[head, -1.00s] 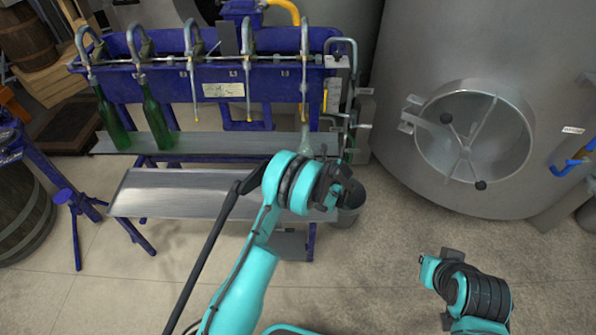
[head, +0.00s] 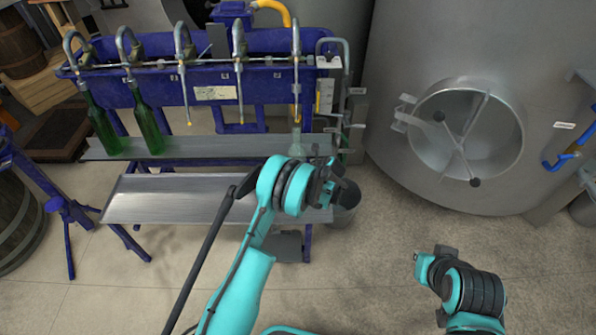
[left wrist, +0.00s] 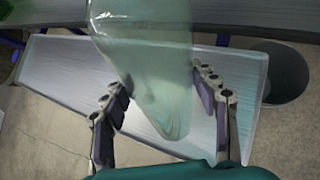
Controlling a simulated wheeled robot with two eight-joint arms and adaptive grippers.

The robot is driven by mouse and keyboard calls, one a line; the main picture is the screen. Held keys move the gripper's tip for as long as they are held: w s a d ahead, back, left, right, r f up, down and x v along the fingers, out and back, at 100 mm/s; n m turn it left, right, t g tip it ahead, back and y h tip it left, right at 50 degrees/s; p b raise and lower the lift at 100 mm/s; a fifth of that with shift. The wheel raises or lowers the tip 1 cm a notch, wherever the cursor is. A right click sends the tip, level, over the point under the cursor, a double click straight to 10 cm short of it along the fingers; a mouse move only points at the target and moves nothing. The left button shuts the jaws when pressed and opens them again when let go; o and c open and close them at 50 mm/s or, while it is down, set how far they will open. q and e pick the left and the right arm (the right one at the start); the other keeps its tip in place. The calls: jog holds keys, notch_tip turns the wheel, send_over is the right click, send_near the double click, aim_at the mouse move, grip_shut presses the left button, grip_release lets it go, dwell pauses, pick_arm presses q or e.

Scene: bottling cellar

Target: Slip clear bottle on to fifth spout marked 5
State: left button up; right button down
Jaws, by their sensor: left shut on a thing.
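The clear, pale green bottle (head: 296,142) stands roughly upright below the fifth spout (head: 296,82), the rightmost on the blue filling rack. Its neck is close under the spout tip; I cannot tell whether the tip is inside the mouth. My left gripper (left wrist: 164,78) is shut on the bottle, which also shows in the left wrist view (left wrist: 145,55), with a finger on each side. In the head view my arm hides the bottle's lower part. My right gripper (head: 432,256) is low at the right, away from the rack; its fingers are unclear.
Two green bottles (head: 149,125) hang at the first and second spouts, on the left. The third and fourth spouts (head: 239,70) are free. A metal shelf (head: 215,147) runs below. A grey bucket (head: 345,205) and a large steel tank (head: 400,60) stand to the right.

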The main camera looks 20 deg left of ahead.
aim_at(297, 122)
pick_arm(q)
jog(key=shift+r, duration=0.1)
dwell(0.7)
jog(key=shift+w+a+r+p, duration=0.4)
jog(key=shift+w+r+p, duration=0.85)
jog(key=shift+r, duration=1.65)
jog(key=shift+w+a+r+p, duration=0.35)
jog(key=shift+w+r+p, duration=0.95)
jog(key=shift+r, duration=1.65)
jog(key=shift+w+a+r+p, duration=0.4)
jog(key=shift+w+r+p, duration=0.85)
jog(key=shift+r, duration=1.65)
jog(key=shift+w+f+b, duration=0.3)
jog(key=shift+f+b, duration=0.1)
jog(key=shift+b, duration=0.2)
jog(key=w+a+f+n+t+y+b, duration=0.1)
jog(key=w+f+t+b, duration=0.1)
jog(key=w+b, duration=0.3)
jog(key=shift+a+f+t+b, duration=0.25)
jog(key=shift+f+t+b, duration=0.15)
jog(key=shift+f, duration=0.25)
jog(key=shift+s+f, duration=0.1)
jog(key=shift+f, duration=0.8)
jog(key=o, duration=1.6)
